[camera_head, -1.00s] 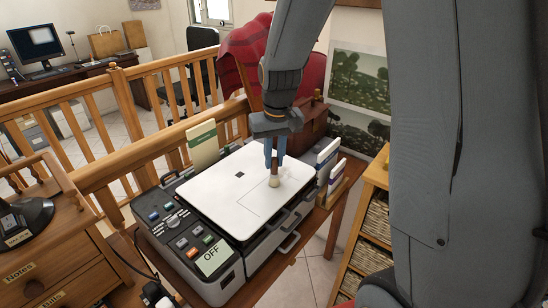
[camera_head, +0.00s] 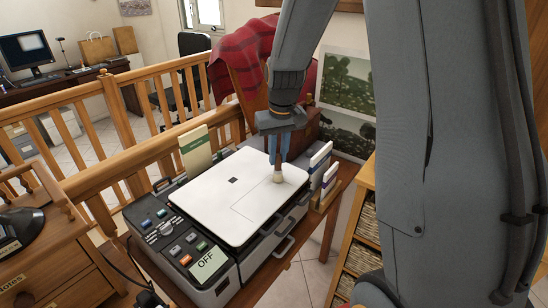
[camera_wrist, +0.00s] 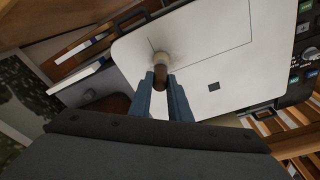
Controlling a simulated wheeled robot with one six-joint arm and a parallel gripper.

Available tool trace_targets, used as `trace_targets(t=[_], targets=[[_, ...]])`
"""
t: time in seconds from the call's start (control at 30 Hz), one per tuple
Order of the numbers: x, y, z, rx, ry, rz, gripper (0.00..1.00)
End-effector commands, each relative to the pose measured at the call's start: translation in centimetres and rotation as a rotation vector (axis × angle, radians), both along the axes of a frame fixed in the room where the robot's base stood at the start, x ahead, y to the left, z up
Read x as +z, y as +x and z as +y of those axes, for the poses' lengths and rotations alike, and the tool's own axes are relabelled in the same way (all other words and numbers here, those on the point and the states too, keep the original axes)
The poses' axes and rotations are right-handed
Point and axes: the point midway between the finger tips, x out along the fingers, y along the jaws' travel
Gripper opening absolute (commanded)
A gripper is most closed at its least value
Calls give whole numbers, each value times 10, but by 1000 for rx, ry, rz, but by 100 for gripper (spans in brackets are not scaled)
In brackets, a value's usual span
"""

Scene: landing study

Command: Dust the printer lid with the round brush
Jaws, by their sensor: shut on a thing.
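The printer has a flat white lid (camera_head: 225,200) with a small dark square on it, and a dark control panel at its left front with an OFF display. My gripper (camera_head: 278,162) is over the right part of the lid, pointing down, its blue fingers shut on the round brush (camera_head: 278,178). The brush's pale head is at the lid surface and seems to touch it. In the wrist view the brush (camera_wrist: 160,72) hangs between the fingers, with its bristles against the white lid (camera_wrist: 205,60).
Upright books or folders (camera_head: 318,170) stand close on the printer's right. A green-white booklet (camera_head: 196,150) stands behind its left side. A wooden railing (camera_head: 110,175) runs behind. A wooden shelf with baskets (camera_head: 356,240) is at the right, and a drawer cabinet (camera_head: 65,255) at the left.

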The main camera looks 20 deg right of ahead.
Motion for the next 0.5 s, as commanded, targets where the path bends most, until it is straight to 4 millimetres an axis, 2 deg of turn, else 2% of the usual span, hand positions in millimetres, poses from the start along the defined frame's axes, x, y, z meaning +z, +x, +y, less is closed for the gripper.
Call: trace_targets(t=[0.5], targets=[[-3, 15, -23, -3, 0, -1, 0]])
